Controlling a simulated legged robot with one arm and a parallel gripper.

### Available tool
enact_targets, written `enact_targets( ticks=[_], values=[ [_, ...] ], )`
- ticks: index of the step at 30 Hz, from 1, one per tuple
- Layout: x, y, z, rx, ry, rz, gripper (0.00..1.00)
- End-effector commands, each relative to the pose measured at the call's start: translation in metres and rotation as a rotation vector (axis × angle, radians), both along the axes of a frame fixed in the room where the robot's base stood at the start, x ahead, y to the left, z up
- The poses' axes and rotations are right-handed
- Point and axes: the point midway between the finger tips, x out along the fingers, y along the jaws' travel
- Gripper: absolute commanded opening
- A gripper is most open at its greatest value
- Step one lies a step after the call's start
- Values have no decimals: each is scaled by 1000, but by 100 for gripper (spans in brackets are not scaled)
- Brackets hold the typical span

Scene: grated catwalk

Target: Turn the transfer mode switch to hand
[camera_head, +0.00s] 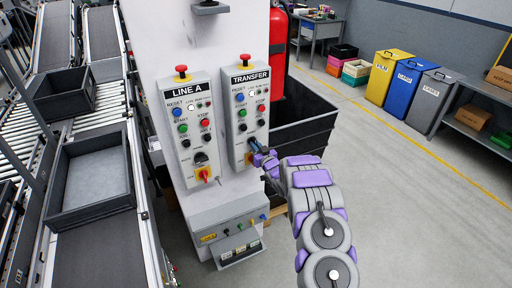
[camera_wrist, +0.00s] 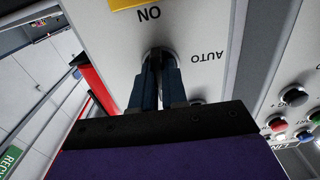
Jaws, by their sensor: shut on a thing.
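The TRANSFER panel (camera_head: 246,105) is a light grey box on the white pillar, with coloured buttons and a red-and-yellow rotary switch (camera_head: 249,158) near its bottom. My gripper (camera_head: 254,146) reaches its lower part from the right and hides the mode switch there. In the wrist view my gripper (camera_wrist: 158,75) has its dark blue fingers closed around the dark mode switch knob (camera_wrist: 158,52) on its round collar. The upside-down word AUTO stands to the right of the knob. The knob's pointing direction and any HAND label are hidden.
A similar LINE A panel (camera_head: 191,125) stands close on the left. A small box with several knobs (camera_head: 238,232) is below. A dark crate (camera_head: 305,125) and a red extinguisher (camera_head: 278,50) are behind on the right. Conveyors with grey trays (camera_head: 92,180) run at left. Floor at right is clear.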

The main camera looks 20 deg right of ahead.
Motion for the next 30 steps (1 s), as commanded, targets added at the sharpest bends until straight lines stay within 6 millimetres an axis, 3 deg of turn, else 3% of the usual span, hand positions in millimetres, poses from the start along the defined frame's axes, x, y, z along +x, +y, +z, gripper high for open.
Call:
enact_targets(
  ticks=[1,2,9,21,30],
  values=[
    [3,-1,8,-2,-16,0,0],
    [3,-1,8,-3,-16,0,16],
    [2,0,6,-3,-12,0,38],
    [-4,-1,4,-3,-5,-1,38],
    [-40,-3,1,0,1,-2,38]
  ],
)
